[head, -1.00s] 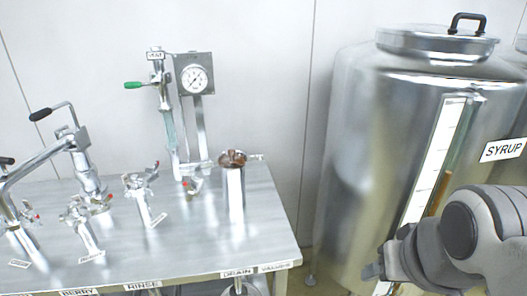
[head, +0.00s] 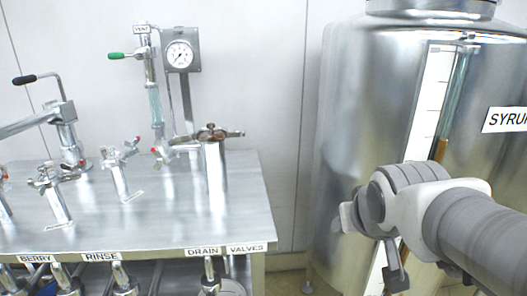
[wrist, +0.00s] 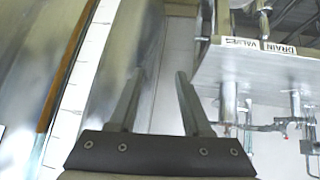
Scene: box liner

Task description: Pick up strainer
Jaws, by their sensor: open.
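I cannot make out a strainer for certain in either view. A small brownish fitting (head: 211,132) sits on top of an upright metal pipe at the bench's right end in the head view; it is too small to tell what it is. My gripper (wrist: 159,74) shows in the wrist view with its two fingers apart and nothing between them. In the head view my arm reaches in from the right, in front of the syrup tank (head: 350,130); the fingers are not clear there.
The metal bench (head: 165,215) carries several valves and a pressure gauge (head: 180,55). Labels including DRAIN (head: 203,251) line its front edge, with more handles below. The tank's sight glass (head: 425,105) is close to my arm. A gap lies between bench and tank.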

